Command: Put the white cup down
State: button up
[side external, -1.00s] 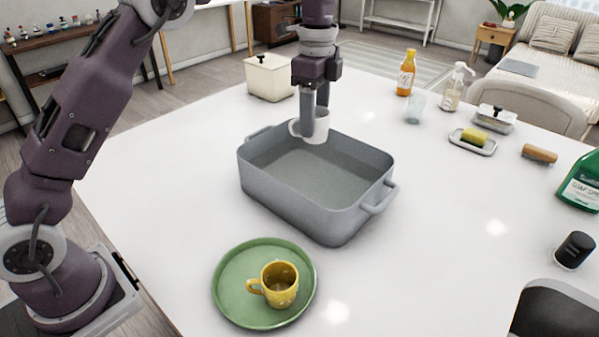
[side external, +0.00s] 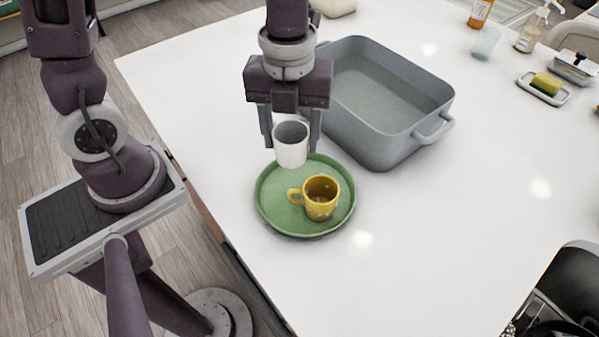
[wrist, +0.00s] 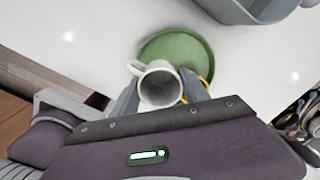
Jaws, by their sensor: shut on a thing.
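The white cup (side external: 291,147) is upright between the fingers of my gripper (side external: 291,138), which is shut on it. In the side external view it appears over the back edge of the green tray (side external: 270,213); I cannot tell its exact height. The wrist view shows the white cup (wrist: 160,87) from above, its handle to the left, between my gripper's fingertips (wrist: 162,92), with the green tray (wrist: 190,46) beyond it. A yellow cup (side external: 321,200) stands on the tray. In the wrist view, it is mostly hidden behind the white cup and a finger.
A grey basin (side external: 395,135) with water stands just right of my gripper. A soap dish with a yellow sponge (side external: 546,84), a glass (side external: 486,43) and bottles stand at the far right. The white counter (side external: 440,240) is clear to the right of the tray.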

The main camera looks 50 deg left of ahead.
notch_tip(320, 180, down, 6)
jog(key=shift+f, duration=0.2)
jog(key=shift+f, duration=0.1)
jog(key=o, duration=1.4)
notch_tip(320, 180, up, 12)
jog(key=r, duration=0.1)
jog(key=s+a+r+n+t, duration=0.2)
jog(key=s+n, duration=0.1)
jog(key=n, duration=0.6)
jog(key=s+a+r+n+t, duration=0.1)
jog(key=s+a+n, duration=0.2)
jog(key=n, duration=0.6)
jog(key=s+a+r+n+t, duration=0.2)
jog(key=s+a+n, duration=0.1)
jog(key=n, duration=0.6)
jog(key=shift+s+r+t, duration=0.3)
jog(key=shift+s+r, duration=0.05)
jog(key=shift+s, duration=0.05)
